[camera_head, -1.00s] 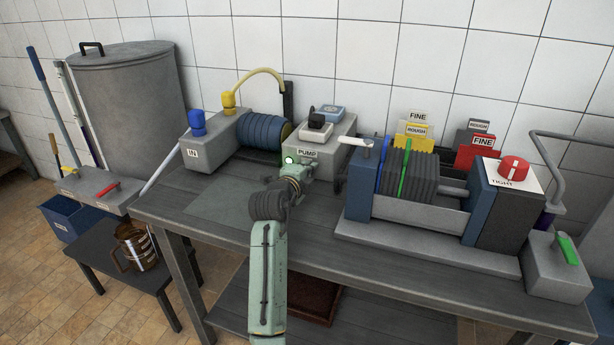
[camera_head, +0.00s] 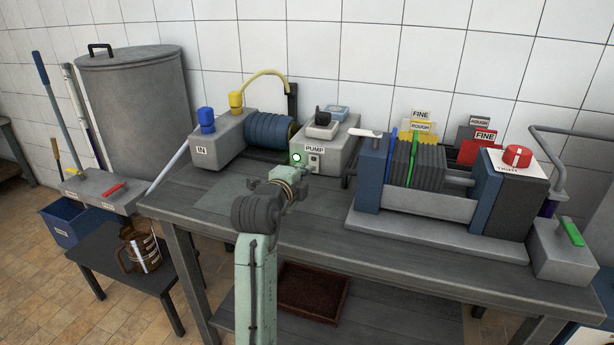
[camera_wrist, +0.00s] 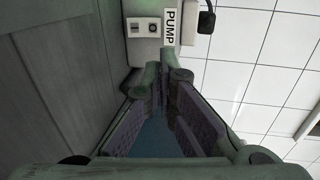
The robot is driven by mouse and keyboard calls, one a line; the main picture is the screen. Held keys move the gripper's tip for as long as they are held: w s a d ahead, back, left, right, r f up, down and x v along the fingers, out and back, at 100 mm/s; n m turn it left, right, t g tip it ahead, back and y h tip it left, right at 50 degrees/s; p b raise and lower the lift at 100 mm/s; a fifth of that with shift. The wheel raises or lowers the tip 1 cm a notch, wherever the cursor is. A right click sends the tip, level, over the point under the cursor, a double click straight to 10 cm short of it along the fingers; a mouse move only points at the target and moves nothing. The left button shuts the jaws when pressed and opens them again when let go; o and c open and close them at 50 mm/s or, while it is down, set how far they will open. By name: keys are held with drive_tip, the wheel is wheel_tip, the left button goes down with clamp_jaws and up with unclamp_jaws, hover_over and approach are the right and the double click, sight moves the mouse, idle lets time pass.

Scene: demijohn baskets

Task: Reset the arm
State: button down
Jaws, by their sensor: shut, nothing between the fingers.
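My gripper (camera_head: 290,174) is in front of the grey pump box, above the bench, with my pale green arm reaching up to it from the bottom of the head view. In the wrist view its two fingers (camera_wrist: 163,72) come together at the tips, with nothing between them. The pump box (camera_head: 340,150) has a "PUMP" label, a lit green lamp (camera_head: 296,158) and a black lever (camera_head: 323,115) on a pale block on top. In the wrist view the box face (camera_wrist: 143,28) lies beyond the fingertips, apart from them.
A filter press with grey plates (camera_head: 418,165) stands on the bench to the right. A cylinder of blue discs (camera_head: 268,133) and an "IN" box (camera_head: 205,152) are to the left. A brown jug (camera_head: 140,248) stands on a low table. The bench front (camera_head: 400,260) is clear.

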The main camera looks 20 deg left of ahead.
drive_tip(key=shift+s+r, duration=0.35)
drive_tip(key=shift+s, duration=0.5)
